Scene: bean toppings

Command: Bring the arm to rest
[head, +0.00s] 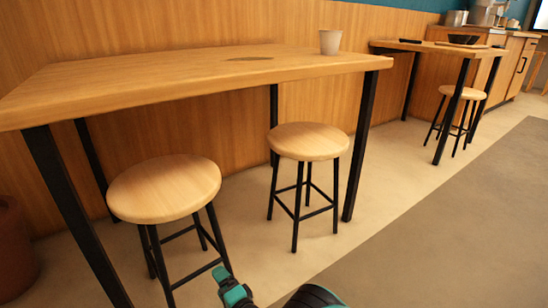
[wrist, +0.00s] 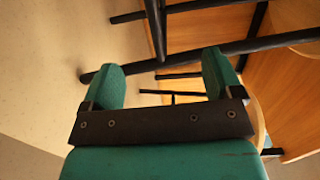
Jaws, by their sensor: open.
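My gripper (wrist: 162,66) shows in the wrist view with its two green fingers spread wide apart. Nothing is between the fingers. The wrist view looks sideways at black metal legs and wooden surfaces beyond the fingers. In the head view, green and black parts of my arm show at the bottom edge, low in front of the stools; the fingers cannot be made out clearly there.
A wooden table (head: 150,82) with black legs stands along the wood-panelled wall. A pale cup (head: 330,42) stands on it. Two round stools (head: 165,188) (head: 307,141) stand at the table. A second table (head: 440,47) and stool are farther right. Open floor (head: 450,240) lies at right.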

